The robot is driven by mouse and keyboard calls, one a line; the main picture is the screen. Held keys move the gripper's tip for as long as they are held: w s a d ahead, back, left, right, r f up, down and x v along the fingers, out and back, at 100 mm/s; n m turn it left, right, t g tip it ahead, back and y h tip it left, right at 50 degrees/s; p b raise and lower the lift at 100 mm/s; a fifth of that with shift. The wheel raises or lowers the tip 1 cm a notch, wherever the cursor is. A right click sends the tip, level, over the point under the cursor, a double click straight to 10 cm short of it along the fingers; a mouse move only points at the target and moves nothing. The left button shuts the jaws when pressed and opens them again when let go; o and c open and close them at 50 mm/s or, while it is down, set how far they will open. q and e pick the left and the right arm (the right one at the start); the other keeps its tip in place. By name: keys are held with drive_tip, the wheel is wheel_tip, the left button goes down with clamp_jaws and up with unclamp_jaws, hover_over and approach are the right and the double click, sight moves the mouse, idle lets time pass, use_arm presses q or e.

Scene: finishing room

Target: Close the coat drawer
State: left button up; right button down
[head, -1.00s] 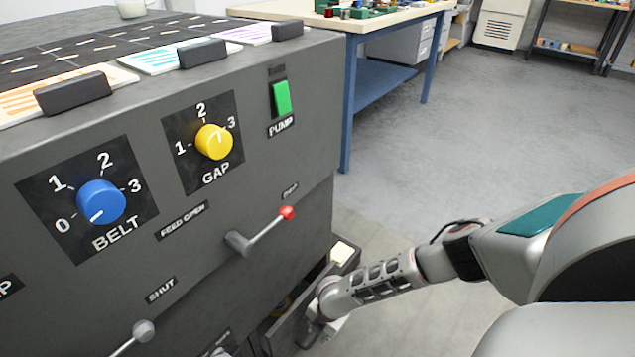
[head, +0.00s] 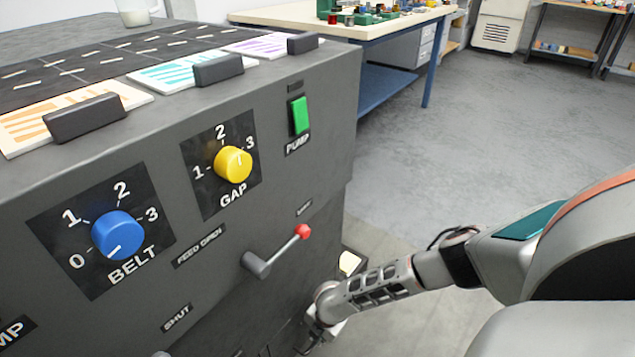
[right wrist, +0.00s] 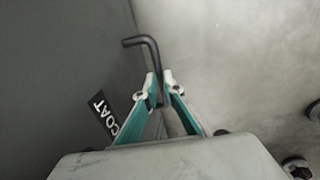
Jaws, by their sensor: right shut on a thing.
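The coat drawer is low on the dark grey machine; its dark front with the white-on-black COAT label (right wrist: 112,117) shows at the left of the right wrist view. A black bent bar handle (right wrist: 144,43) stands out from that front. My right gripper (right wrist: 163,88) is shut on the handle, which passes between its fingertips. In the head view my right gripper (head: 312,338) is low against the machine front, and the handle is hard to make out. No drawer inside shows there now; I cannot tell whether the front is fully flush. My left gripper is not in view.
The machine front carries a blue BELT knob (head: 118,234), a yellow GAP knob (head: 233,164), a green PUMP switch (head: 299,116) and a red-tipped lever (head: 280,247) above my right forearm. A blue-legged workbench (head: 358,30) stands behind. Floor on the right is clear.

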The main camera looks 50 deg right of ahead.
drive_tip(key=shift+w+r, duration=0.1)
drive_tip(key=shift+w, duration=0.2)
drive_tip(key=c, duration=2.4)
unclamp_jaws()
drive_tip(key=shift+o, duration=1.3)
drive_tip(key=shift+a, duration=0.1)
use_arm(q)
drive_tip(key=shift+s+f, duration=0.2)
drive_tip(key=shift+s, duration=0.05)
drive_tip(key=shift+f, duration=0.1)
use_arm(e)
drive_tip(key=shift+s, duration=0.1)
wheel_tip(320, 180, up, 12)
drive_tip(key=s, duration=0.2)
drive_tip(key=shift+f, duration=0.2)
